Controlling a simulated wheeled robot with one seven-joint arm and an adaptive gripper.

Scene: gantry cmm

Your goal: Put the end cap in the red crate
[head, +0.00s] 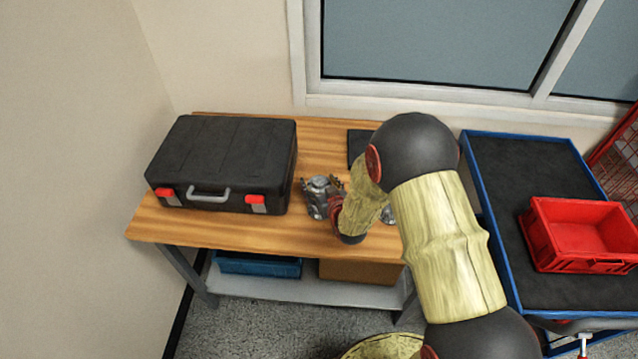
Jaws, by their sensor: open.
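My gripper (319,198) is a small grey and dark shape at the end of my arm, over the middle of the wooden table in the head view. It is open, but its fingertips are hard to make out at this size. A grey metal piece (389,215) shows on the table just right of my wrist, mostly hidden behind my arm. I cannot tell whether it is the end cap. The red crate (540,243) stands on the dark-topped, blue-edged cart at the right, well apart from my gripper. Its visible floor looks empty.
A black case (225,160) with red latches takes up the table's left side. A dark flat item (358,145) lies at the back of the wooden table (240,229). The blue-edged cart (535,165) has free room behind the crate. A red wire-mesh structure (620,155) stands at far right.

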